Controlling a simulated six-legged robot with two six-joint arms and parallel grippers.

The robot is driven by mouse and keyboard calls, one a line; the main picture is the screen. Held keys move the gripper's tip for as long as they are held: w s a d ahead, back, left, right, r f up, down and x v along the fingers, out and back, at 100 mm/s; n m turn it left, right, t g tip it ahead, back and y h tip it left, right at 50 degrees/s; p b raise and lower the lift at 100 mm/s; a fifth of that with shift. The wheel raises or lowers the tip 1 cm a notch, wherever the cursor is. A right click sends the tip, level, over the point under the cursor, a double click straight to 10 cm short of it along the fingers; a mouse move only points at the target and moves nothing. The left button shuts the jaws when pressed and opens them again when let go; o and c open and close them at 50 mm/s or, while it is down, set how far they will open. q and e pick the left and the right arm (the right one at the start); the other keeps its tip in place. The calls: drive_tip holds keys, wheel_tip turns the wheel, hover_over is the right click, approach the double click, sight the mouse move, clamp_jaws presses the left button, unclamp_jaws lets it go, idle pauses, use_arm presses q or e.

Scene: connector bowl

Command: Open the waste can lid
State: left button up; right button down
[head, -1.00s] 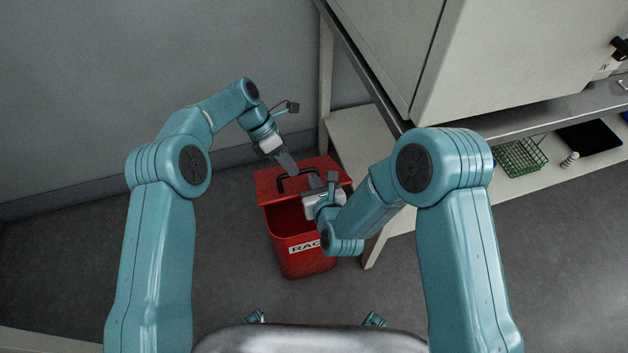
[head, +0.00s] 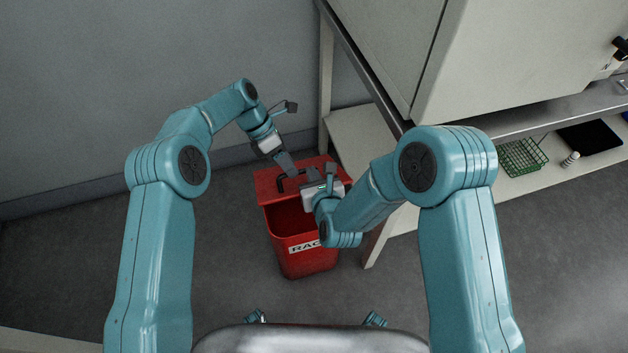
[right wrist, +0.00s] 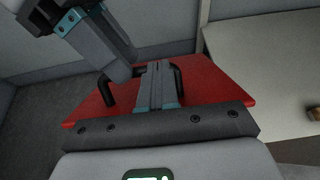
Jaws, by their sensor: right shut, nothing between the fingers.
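The red waste can (head: 308,262) stands on the floor, its front label partly hidden by my right arm. Its red lid (head: 265,184) is raised at the far side, and the dark inside shows in front of it. A black handle (head: 281,185) sits on the lid; it also shows in the right wrist view (right wrist: 107,90). My left gripper (head: 290,168) is at the handle; whether its fingers grip it is unclear. My right gripper (right wrist: 158,72) is shut and empty, its fingers over the lid near the handle's right part.
A bench with a shelf (head: 358,138) stands close to the right of the can. A green wire basket (head: 521,157) lies further right. A grey wall (head: 90,90) is behind. The floor to the left is clear.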

use_arm(q)
drive_tip(key=shift+r, duration=0.1)
use_arm(e)
drive_tip(key=shift+f, duration=0.25)
